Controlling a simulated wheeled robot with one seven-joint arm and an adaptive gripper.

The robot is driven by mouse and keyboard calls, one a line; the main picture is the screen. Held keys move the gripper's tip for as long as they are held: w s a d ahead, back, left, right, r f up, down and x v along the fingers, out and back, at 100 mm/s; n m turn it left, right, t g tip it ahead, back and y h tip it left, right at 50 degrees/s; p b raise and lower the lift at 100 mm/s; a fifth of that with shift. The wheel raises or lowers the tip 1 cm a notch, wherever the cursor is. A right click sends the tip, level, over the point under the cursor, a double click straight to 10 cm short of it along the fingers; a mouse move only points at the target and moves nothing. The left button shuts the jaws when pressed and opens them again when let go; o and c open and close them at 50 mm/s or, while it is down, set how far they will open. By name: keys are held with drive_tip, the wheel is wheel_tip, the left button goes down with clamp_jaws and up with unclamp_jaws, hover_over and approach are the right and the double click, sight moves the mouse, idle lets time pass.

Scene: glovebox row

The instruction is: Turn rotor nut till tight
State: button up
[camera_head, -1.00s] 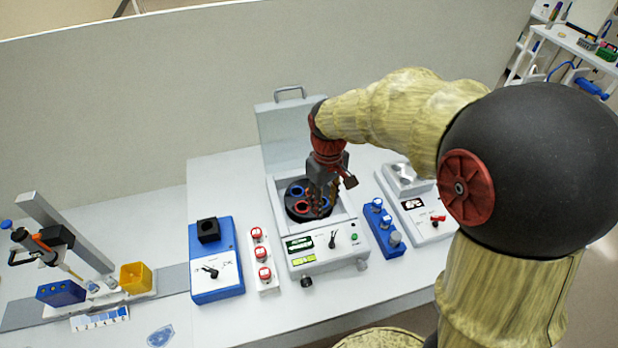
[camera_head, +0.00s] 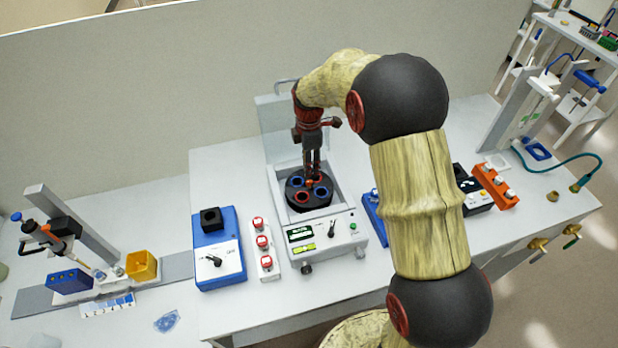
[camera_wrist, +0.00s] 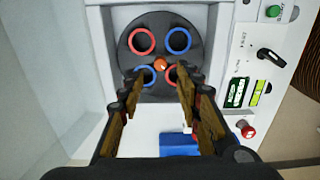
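The centrifuge (camera_head: 347,236) stands with its lid (camera_head: 277,118) raised. In the head view my gripper (camera_head: 312,176) points down over the rotor. I cannot tell whether the fingertips touch the nut.
A blue box with a black block (camera_head: 219,258) and a white strip with red-capped items (camera_head: 263,250) stand left of the centrifuge. A blue rack (camera_head: 373,209) at its right is partly hidden by my arm. The raised lid stands close behind my gripper.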

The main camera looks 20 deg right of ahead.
sight(309, 182)
wheel_tip(309, 182, down, 6)
drive_tip(key=shift+f, duration=0.1)
drive_tip(key=shift+c, duration=1.1)
clamp_jaws()
